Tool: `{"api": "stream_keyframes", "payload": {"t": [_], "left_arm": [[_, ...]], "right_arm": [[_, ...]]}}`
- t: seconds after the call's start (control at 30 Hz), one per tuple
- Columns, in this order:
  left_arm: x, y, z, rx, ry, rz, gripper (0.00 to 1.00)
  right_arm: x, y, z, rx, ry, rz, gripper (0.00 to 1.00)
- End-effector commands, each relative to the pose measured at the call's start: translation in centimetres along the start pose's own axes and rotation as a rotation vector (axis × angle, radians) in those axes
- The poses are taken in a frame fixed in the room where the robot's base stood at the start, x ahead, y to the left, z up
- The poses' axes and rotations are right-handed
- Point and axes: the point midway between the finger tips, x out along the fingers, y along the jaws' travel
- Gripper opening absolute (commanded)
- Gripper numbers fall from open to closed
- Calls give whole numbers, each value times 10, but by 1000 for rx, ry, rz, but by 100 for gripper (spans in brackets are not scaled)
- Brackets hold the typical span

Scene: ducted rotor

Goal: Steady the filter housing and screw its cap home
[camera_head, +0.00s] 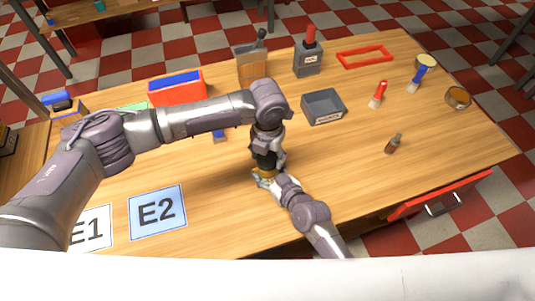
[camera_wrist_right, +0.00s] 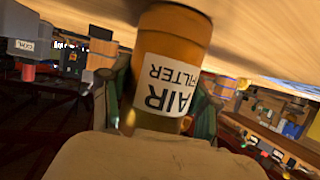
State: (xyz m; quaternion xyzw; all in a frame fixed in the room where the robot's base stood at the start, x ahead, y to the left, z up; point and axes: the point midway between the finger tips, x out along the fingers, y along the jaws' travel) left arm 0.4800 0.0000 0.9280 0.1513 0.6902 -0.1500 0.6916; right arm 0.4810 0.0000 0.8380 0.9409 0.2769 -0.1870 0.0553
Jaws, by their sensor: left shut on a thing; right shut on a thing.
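The filter housing (camera_head: 266,175) is an amber cylinder near the table's front middle. In the right wrist view the housing (camera_wrist_right: 178,42) fills the centre, with a white AIR FILTER label that reads upside down. My right gripper (camera_head: 263,182) is shut on the housing from the front. Its two green-edged fingers flank the housing in the wrist view (camera_wrist_right: 160,112). My left gripper (camera_head: 266,161) points down from above and is shut at the top of the housing. The cap is hidden by the left gripper, so I cannot tell how it sits.
A grey tray (camera_head: 324,118) lies right of my left gripper. A red bin (camera_head: 178,95), a grey box with a red handle (camera_head: 308,68) and a red frame (camera_head: 364,57) stand behind. A small bottle (camera_head: 394,144) and brushes are at right. The E2 card (camera_head: 157,212) lies front left.

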Motion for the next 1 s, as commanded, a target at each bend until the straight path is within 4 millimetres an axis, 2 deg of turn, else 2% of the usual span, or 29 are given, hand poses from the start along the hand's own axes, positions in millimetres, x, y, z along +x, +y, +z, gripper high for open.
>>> {"api": "stream_keyframes", "payload": {"t": [0.1,0.23,0.37,0.6,0.63,0.77,1.0], "left_arm": [[-1,0,0,253,-2,0,27],[-1,0,0,429,-2,-1,27],[-1,0,0,490,-2,-3,27],[-1,0,0,490,-2,-3,27],[-1,0,0,490,-2,-3,65],[-1,0,0,489,-2,-2,86],[0,0,0,488,-1,-2,87]], "right_arm": [[0,1,1,-1,-3,1,0],[0,1,2,0,-3,1,0],[0,1,2,0,-4,1,0],[0,1,2,0,-4,1,0],[0,1,2,0,-4,1,0],[0,1,2,0,-4,1,0],[0,1,2,-1,-4,0,0]]}}
